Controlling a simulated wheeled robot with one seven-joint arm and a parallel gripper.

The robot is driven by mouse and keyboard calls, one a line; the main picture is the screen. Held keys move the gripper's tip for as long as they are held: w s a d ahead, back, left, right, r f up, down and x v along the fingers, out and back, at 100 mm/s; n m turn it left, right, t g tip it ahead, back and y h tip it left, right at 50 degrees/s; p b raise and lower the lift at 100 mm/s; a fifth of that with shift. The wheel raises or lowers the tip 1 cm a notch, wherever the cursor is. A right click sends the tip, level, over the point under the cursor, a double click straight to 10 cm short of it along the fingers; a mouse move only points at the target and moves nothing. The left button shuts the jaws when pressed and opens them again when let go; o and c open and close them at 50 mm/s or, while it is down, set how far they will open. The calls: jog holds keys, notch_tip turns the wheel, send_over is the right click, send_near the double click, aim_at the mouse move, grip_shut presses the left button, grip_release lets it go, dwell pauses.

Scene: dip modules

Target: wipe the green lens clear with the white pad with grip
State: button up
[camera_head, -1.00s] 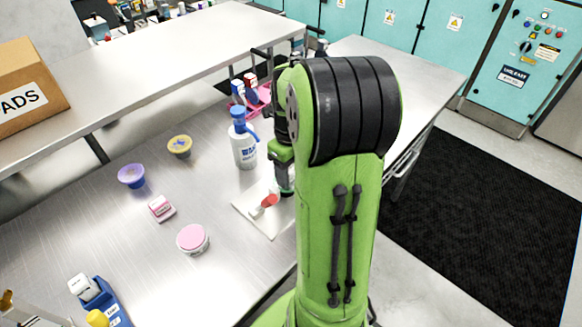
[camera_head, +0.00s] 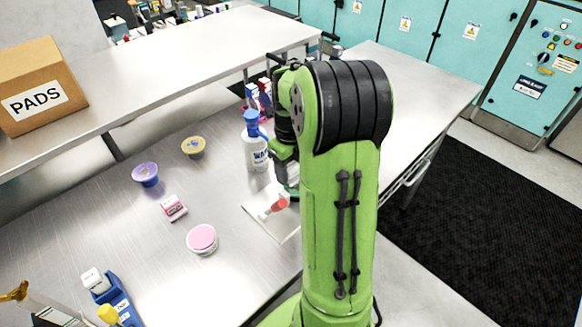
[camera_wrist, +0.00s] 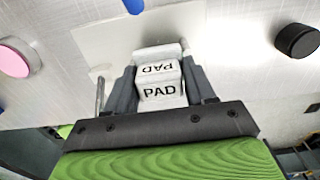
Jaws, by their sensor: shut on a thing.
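My gripper (camera_wrist: 161,88) is shut on a white pad (camera_wrist: 160,92) in the wrist view. The pad is a small white block marked "PAD" on two faces, between the two dark fingers. In the head view my gripper is mostly hidden behind my green arm, over a pale sheet (camera_head: 286,226) on the bench. A red and white item (camera_head: 275,206) lies on that sheet. I cannot make out the green lens in either view. I cannot tell whether the pad touches anything below it.
A black knob (camera_wrist: 297,40) shows in the wrist view. Bare bench lies between them.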

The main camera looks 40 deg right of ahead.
jog(key=shift+f+b, duration=0.55)
jog(key=shift+f, duration=0.2)
jog(key=shift+s, duration=0.15)
jog(key=shift+s+r, duration=0.15)
jog(key=shift+s, duration=0.8)
jog(key=shift+s+b, duration=0.6)
jog(key=shift+s, duration=0.35)
jog(key=shift+d, duration=0.15)
jog(key=shift+d+p, duration=0.1)
jog(key=shift+p, duration=0.2)
